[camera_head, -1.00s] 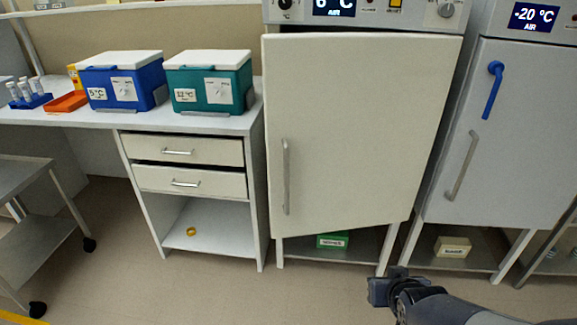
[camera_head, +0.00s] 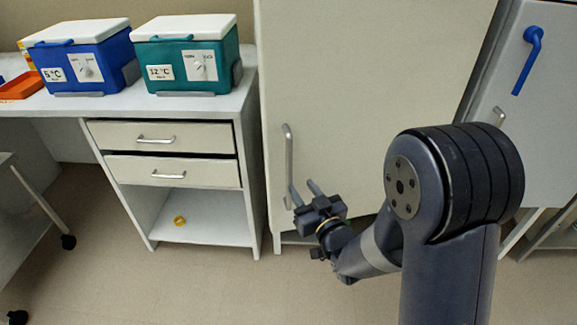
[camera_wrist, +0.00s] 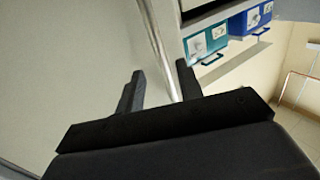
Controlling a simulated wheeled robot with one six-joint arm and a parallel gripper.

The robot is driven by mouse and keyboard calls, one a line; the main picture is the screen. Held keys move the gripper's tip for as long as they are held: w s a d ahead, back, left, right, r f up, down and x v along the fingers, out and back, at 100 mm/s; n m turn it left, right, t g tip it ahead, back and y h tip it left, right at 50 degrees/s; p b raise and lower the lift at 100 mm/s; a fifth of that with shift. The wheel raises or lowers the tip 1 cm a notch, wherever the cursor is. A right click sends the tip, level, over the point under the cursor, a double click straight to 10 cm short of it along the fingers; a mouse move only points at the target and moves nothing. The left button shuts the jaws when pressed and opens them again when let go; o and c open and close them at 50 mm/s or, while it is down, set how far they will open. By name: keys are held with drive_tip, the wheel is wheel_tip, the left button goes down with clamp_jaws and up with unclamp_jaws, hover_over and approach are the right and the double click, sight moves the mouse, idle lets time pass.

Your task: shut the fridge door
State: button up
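The fridge door (camera_head: 355,85) is a large cream panel in the middle of the head view, with a vertical grey bar handle (camera_head: 289,160) near its left edge. Its top is out of the frame, and my arm hides its lower right part. How far it stands ajar is hard to tell now. My gripper (camera_head: 306,190) is open and empty by the lower end of the handle. In the wrist view the door (camera_wrist: 75,70) fills the left side, and the handle (camera_wrist: 158,50) runs down between and beyond my gripper's fingers (camera_wrist: 158,86). I see no contact.
A drawer unit (camera_head: 247,135) stands just left of the fridge, with a blue box (camera_head: 85,65) and a teal box (camera_head: 190,60) on its counter. A grey freezer door (camera_head: 545,120) with a blue handle is at right. Open floor (camera_head: 190,285) lies in front.

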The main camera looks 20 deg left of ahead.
sight(290, 171)
drive_tip(key=x, duration=0.9)
drive_tip(key=shift+p, duration=0.3)
clamp_jaws()
